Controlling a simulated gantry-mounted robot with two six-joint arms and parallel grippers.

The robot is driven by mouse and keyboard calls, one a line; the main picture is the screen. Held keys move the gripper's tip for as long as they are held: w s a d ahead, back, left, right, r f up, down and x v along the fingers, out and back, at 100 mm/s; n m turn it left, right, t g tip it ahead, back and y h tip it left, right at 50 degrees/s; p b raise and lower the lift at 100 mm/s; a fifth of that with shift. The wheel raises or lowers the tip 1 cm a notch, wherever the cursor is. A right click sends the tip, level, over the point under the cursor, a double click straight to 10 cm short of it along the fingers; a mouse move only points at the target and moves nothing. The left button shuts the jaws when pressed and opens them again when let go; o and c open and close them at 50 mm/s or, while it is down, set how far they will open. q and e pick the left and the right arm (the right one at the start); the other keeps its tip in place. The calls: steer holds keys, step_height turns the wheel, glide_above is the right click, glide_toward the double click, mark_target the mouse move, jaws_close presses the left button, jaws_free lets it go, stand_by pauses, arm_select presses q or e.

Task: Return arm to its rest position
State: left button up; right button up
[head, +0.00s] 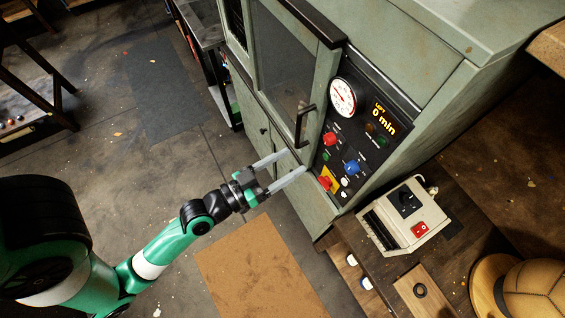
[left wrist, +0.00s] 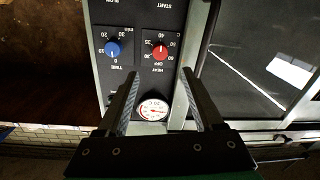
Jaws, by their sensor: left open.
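My left arm (head: 160,245), green, black and white, reaches in from the left in the head view. Its gripper (head: 288,168) is open and empty, with its fingers spread in front of the control panel (head: 365,130) of a green-grey cabinet oven. In the left wrist view the open fingers (left wrist: 165,90) frame a round gauge (left wrist: 153,107), with a blue TIME knob (left wrist: 112,49) and a red HEAT knob (left wrist: 160,51) beyond. Whether the fingers touch the panel cannot be told. My right gripper is not in view.
The oven door (head: 285,60) with its dark handle (head: 304,124) is shut. A beige box device (head: 405,215) with a red switch and a leather ball (head: 535,290) stand on the bench at the right. A brown mat (head: 258,270) lies on the floor, which is open at the left.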

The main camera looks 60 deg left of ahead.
arm_select(q)
steer(key=shift+s+d, duration=0.1)
steer(key=shift+s, duration=0.65)
